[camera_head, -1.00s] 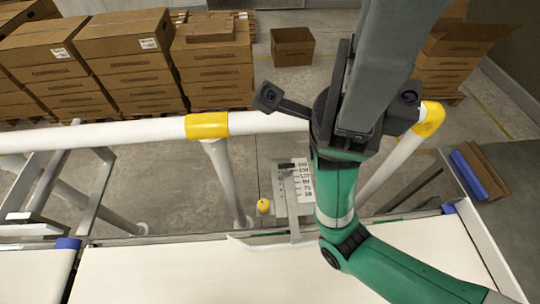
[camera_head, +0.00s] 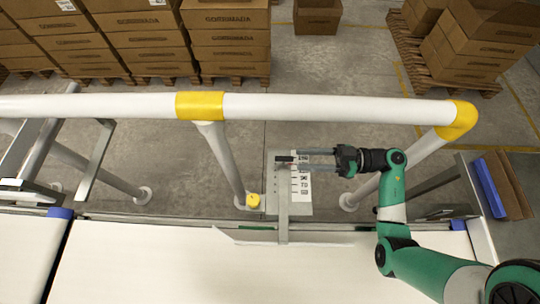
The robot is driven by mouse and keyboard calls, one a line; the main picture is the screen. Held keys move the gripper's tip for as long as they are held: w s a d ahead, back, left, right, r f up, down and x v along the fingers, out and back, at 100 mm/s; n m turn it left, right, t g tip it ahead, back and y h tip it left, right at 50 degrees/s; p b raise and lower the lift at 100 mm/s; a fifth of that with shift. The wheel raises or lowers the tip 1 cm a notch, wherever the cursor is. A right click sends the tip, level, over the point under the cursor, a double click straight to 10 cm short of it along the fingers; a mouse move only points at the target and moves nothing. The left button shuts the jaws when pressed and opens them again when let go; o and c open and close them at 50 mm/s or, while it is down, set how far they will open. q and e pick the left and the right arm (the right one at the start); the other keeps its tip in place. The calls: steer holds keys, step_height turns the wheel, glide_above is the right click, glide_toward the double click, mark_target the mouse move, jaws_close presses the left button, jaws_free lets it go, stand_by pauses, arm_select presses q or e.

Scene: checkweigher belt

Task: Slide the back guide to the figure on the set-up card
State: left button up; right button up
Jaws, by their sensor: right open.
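My right gripper (camera_head: 301,159) is open above the grey scale plate (camera_head: 303,208), its fingers pointing left. Its fingertips are close to the dark block (camera_head: 284,158) at the far end of the guide's metal bar (camera_head: 283,212); I cannot tell whether they touch it. The bar runs from this block toward the belt, where the back guide (camera_head: 226,234) shows as a thin pale strip along the belt's far edge. The white figure strip (camera_head: 305,190) on the plate is partly hidden by the fingers. I cannot make out a set-up card. My left gripper is not in view.
A white rail (camera_head: 330,108) with yellow bands crosses behind the plate. Stacked cartons (camera_head: 230,40) stand far behind.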

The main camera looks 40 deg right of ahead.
mark_target(269, 164)
steer(key=b+x, duration=0.2)
steer(key=x, duration=0.8)
jaws_close()
stand_by(1.0)
